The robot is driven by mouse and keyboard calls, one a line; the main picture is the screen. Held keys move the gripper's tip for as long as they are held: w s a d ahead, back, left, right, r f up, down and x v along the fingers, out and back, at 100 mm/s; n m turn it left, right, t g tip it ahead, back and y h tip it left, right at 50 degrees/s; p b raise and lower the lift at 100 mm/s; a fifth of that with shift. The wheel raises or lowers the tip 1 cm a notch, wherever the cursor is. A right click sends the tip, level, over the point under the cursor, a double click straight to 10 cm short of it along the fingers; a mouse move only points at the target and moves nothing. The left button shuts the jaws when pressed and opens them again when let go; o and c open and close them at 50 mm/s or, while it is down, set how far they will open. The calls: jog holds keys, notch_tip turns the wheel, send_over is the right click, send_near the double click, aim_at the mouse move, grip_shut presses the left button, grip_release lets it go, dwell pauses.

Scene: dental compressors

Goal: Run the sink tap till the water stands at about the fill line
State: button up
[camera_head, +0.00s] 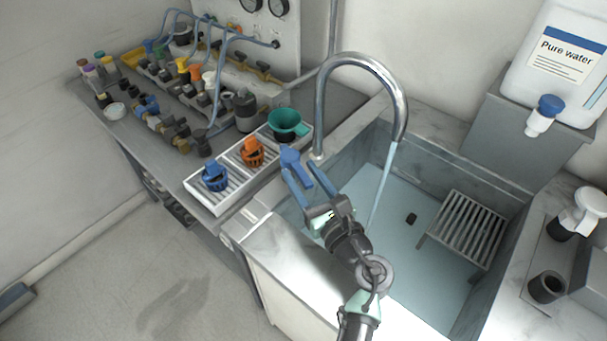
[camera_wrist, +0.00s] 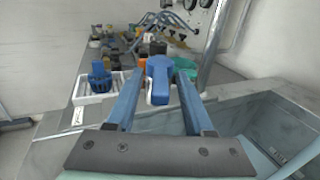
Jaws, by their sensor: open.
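The chrome gooseneck tap (camera_head: 350,62) arches over the sink (camera_head: 500,187), and a pale stream (camera_head: 382,185) runs from its spout into the basin. Pale blue water (camera_head: 400,255) covers the basin floor; I cannot make out a fill line. A blue lever (camera_head: 290,158) stands at the sink's left rim near the tap's base. My gripper (camera_head: 304,172) is open, its blue fingers pointing at the lever. In the wrist view the lever (camera_wrist: 159,80) shows between the open fingers (camera_wrist: 160,92); I cannot tell whether they touch it.
A slatted rack (camera_head: 465,230) lies at the basin's right, with a dark drain (camera_head: 411,218) beside it. A white tray (camera_head: 205,190) with blue, orange and green cups stands left of the lever. A pure water jug (camera_head: 560,60) stands at the back right. The left bench holds several fittings.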

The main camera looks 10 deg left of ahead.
grip_shut()
dwell(1.4)
